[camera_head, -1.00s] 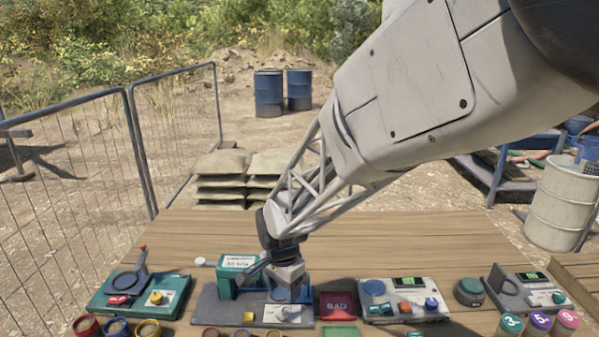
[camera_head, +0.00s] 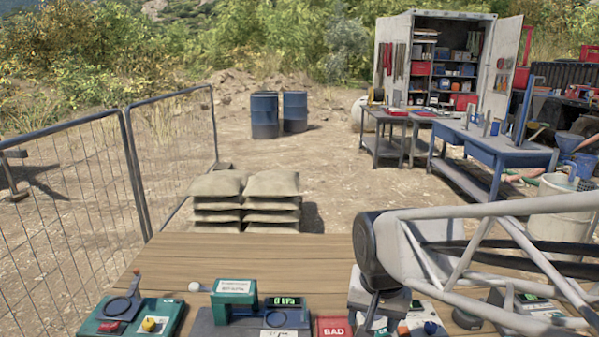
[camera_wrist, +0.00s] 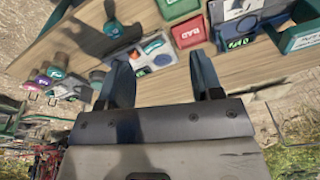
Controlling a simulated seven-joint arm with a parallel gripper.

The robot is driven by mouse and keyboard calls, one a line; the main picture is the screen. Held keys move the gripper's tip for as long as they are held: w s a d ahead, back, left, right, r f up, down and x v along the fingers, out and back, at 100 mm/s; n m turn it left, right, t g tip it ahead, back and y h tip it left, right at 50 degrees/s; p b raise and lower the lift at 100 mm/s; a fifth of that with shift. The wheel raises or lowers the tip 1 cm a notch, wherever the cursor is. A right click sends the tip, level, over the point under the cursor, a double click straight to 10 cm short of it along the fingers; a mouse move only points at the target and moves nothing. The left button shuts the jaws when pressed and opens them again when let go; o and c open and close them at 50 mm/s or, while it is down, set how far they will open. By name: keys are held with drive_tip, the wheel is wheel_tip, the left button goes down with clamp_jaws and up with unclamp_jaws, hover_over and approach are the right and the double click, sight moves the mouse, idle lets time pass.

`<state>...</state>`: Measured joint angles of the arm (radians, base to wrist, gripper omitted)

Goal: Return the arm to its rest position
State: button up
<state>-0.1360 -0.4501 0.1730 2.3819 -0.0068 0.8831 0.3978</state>
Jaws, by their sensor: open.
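My arm (camera_head: 490,255) reaches in from the right side of the head view, its white lattice link low over the right part of the wooden table (camera_head: 300,250). My gripper is mostly hidden behind and below the arm in the head view. In the wrist view my gripper (camera_wrist: 160,85) shows two dark fingers spread apart, with nothing between them. The fingers point toward the table and its devices, without touching anything that I can see.
A green press device (camera_head: 235,292), a green tray device (camera_head: 130,316) and a red BAD tray (camera_head: 334,327) stand along the table's front. The red tray also shows in the wrist view (camera_wrist: 188,31). Sandbags (camera_head: 245,200) lie behind the table. The table's back left is clear.

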drive_tip(key=s+d+r+n, duration=0.2)
drive_tip(key=s+d, duration=0.3)
drive_tip(key=s, duration=0.4)
drive_tip(key=shift+s+d+r+n+t, duration=0.15)
drive_tip(key=shift+s+d+n+t, duration=0.2)
drive_tip(key=shift+s+n+t, duration=0.05)
idle(2.5)
